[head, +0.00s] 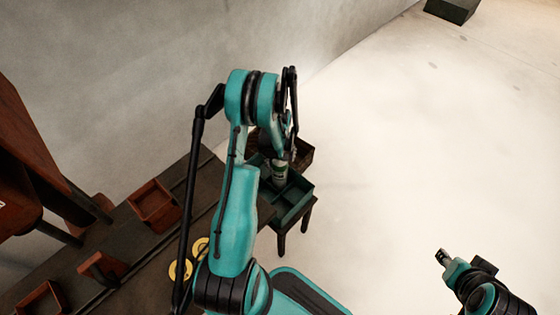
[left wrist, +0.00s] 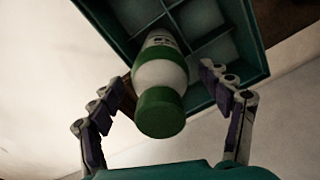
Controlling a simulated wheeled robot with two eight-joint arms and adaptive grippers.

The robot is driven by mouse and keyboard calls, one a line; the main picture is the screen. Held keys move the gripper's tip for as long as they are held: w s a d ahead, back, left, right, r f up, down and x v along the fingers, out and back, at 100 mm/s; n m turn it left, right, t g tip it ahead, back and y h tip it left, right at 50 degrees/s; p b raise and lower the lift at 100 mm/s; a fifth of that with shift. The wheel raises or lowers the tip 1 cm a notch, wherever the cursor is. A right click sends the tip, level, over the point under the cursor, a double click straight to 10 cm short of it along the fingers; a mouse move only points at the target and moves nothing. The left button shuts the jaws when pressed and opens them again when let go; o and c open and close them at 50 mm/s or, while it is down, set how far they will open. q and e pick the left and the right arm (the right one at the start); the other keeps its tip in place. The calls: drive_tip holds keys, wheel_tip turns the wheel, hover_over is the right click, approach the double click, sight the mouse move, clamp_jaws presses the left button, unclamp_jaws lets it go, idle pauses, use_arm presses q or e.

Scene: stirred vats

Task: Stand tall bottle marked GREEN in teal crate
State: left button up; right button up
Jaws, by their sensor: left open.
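The bottle (head: 279,174) is white with a green cap and a green band; its lettering is too small to read. In the left wrist view the bottle (left wrist: 160,78) has its cap toward me and its far end at a compartment of the teal crate (left wrist: 240,58). It looks upright there. The teal crate (head: 296,212) is divided and sits on a small dark stand. My left gripper (left wrist: 168,112) is open, with one finger on each side of the bottle and gaps to it. My right gripper (head: 443,257) is far off at lower right; its jaws are unclear.
A brown crate (head: 302,153) stands just behind the teal one. A dark bench at left carries reddish trays (head: 152,203) and yellow discs (head: 180,269). The pale floor to the right is clear, with a dark box (head: 452,9) at the top.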

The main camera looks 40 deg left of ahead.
use_arm(q)
drive_tip(key=shift+r, duration=0.1)
drive_tip(key=shift+r+p, duration=0.3)
wheel_tip(320, 180, up, 12)
drive_tip(key=p, duration=0.4)
drive_tip(key=shift+f+p, duration=0.2)
drive_tip(key=shift+p, duration=0.15)
drive_tip(key=s+d+r+m+t, duration=0.1)
drive_tip(key=d+r+m, duration=0.2)
drive_tip(key=d+r, duration=0.4)
drive_tip(key=s+d+r+m+t, duration=0.15)
drive_tip(key=d+r, duration=0.25)
drive_tip(key=r, duration=0.5)
drive_tip(key=s+d+r+m+t, duration=0.4)
drive_tip(key=s+d+r+m, duration=0.3)
drive_tip(key=s+d, duration=0.4)
drive_tip(key=shift+d+r+m+t, duration=0.25)
drive_tip(key=shift+d+m+t, duration=0.1)
drive_tip(key=shift+d+m, duration=0.3)
